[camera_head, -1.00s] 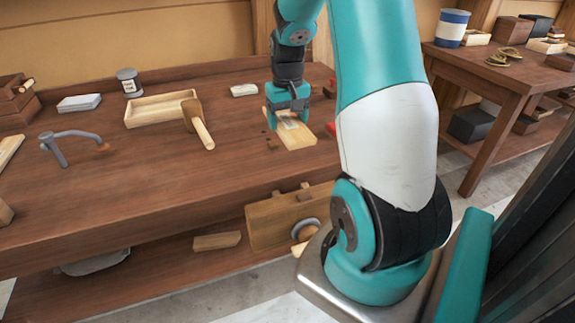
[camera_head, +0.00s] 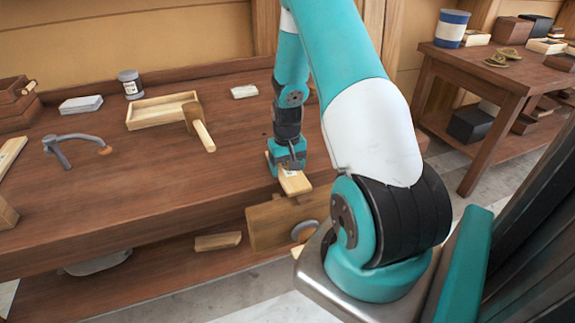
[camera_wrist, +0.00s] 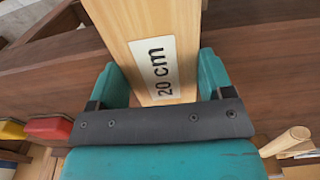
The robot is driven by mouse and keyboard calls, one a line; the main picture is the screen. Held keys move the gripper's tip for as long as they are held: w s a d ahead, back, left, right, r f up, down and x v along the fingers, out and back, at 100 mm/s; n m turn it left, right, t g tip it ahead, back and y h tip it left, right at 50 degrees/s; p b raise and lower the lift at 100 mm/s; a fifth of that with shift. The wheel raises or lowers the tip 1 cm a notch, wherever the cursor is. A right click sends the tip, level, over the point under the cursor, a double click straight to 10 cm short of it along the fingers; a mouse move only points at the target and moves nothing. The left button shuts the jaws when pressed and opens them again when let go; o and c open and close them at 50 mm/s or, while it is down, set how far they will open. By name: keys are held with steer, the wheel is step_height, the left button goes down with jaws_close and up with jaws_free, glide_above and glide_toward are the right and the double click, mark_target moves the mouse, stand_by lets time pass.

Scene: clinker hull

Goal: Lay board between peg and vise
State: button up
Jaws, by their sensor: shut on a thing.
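The board (camera_head: 296,185) is a pale flat piece of wood, held by my gripper (camera_head: 286,167) at the bench's front edge, its near end above the vise area. In the wrist view the board (camera_wrist: 150,28) carries a white "20 cm" label, and my gripper (camera_wrist: 165,84) is shut across its width, one finger on each side. The vise (camera_head: 266,229) is a wooden jaw on the bench front, with a round grey part beside it. I cannot pick out the peg; my gripper and the board cover part of that area.
Red (camera_wrist: 48,128) and yellow blocks show in the wrist view. A side table (camera_head: 480,75) stands at the right.

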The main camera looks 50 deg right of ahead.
steer(key=shift+f, duration=0.2)
steer(key=o, duration=1)
steer(key=shift+c, duration=0.2)
steer(key=shift+r, duration=0.2)
